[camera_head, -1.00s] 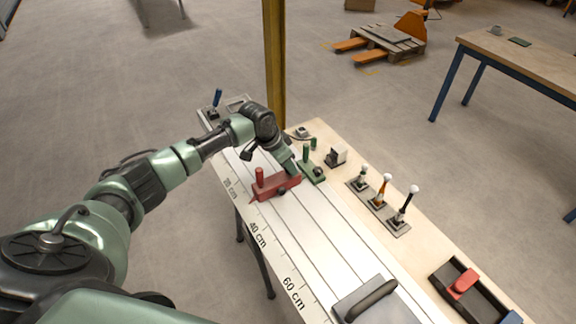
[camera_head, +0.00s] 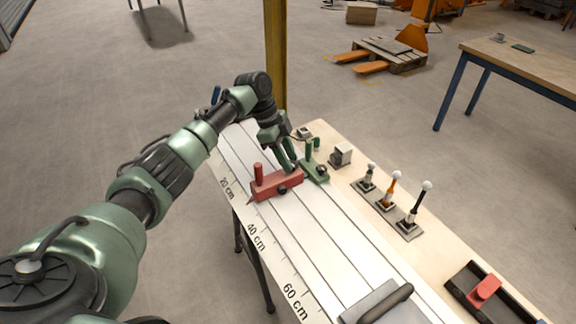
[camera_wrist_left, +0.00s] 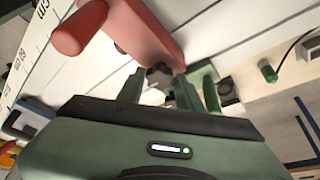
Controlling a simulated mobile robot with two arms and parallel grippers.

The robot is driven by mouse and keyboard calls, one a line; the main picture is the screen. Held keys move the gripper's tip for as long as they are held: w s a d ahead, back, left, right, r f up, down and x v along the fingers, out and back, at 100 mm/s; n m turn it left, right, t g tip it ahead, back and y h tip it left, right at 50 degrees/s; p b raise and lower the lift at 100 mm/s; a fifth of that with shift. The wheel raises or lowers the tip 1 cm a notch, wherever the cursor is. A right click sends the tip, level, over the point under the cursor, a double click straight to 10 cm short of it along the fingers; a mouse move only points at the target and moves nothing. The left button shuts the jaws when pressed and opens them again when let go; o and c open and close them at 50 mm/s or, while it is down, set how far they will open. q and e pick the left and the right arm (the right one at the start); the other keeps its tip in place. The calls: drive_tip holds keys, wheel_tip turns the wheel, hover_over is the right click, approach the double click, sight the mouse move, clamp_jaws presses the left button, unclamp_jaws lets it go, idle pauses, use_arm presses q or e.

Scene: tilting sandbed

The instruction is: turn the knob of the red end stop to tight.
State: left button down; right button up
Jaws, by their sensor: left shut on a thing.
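The red end stop (camera_head: 268,186) lies across the white grooved bed, with an upright red post at its left end. In the left wrist view the end stop (camera_wrist_left: 150,28) runs down to my gripper. My left gripper (camera_head: 289,167) comes down at the right end of the end stop. In the left wrist view its two green fingers (camera_wrist_left: 160,92) stand on either side of a dark knob (camera_wrist_left: 158,74) at the end of the red block. The gripper is shut on this knob, which the fingers partly hide. The knob's setting cannot be read.
A green stop (camera_head: 315,170) with an upright post stands close to the right of my gripper. Several small levers (camera_head: 396,190) stand on the wooden side strip. A grey plate with a dark handle (camera_head: 387,303) lies at the near end. The bed between is clear.

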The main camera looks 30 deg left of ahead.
use_arm(q)
drive_tip(key=shift+w+m+g+b, duration=0.1)
drive_tip(key=shift+m+g+b, duration=0.2)
drive_tip(key=shift+m+b, duration=0.45)
drive_tip(key=c, duration=0.9)
unclamp_jaws()
drive_tip(key=shift+c, duration=0.2)
drive_tip(key=b+v, duration=0.1)
drive_tip(key=v, duration=0.6)
drive_tip(key=shift+a+r+b, duration=0.2)
drive_tip(key=shift+r+b, duration=0.15)
drive_tip(key=shift+f, duration=0.1)
